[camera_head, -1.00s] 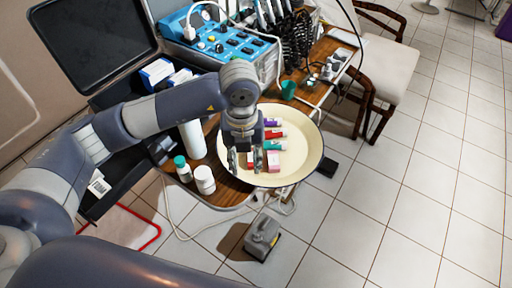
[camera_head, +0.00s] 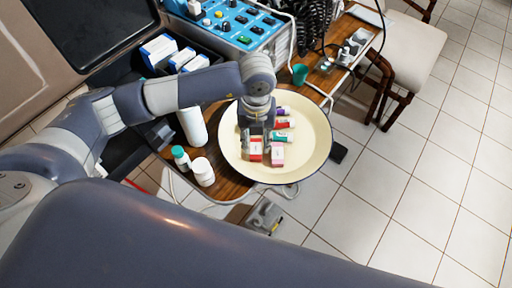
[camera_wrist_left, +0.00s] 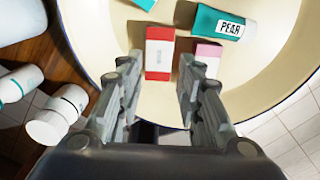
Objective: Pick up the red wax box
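The red wax box (camera_head: 255,150), red with a white label, lies on a round cream plate (camera_head: 319,140). In the left wrist view the red box (camera_wrist_left: 160,53) sits ahead, between the fingertips. A pink box (camera_head: 277,155) lies just right of it; it also shows in the wrist view (camera_wrist_left: 208,51), partly behind the right finger. My left gripper (camera_head: 256,141) is over the plate at the red box. Its fingers (camera_wrist_left: 158,72) are apart, and I see no clear contact. My right gripper is not in view.
A teal tube (camera_wrist_left: 225,22) and other small tubes lie behind the boxes on the plate. White bottles (camera_head: 203,171) stand left of the plate on the wooden table. A blue dental unit (camera_head: 235,22) stands behind. The plate's right side is clear.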

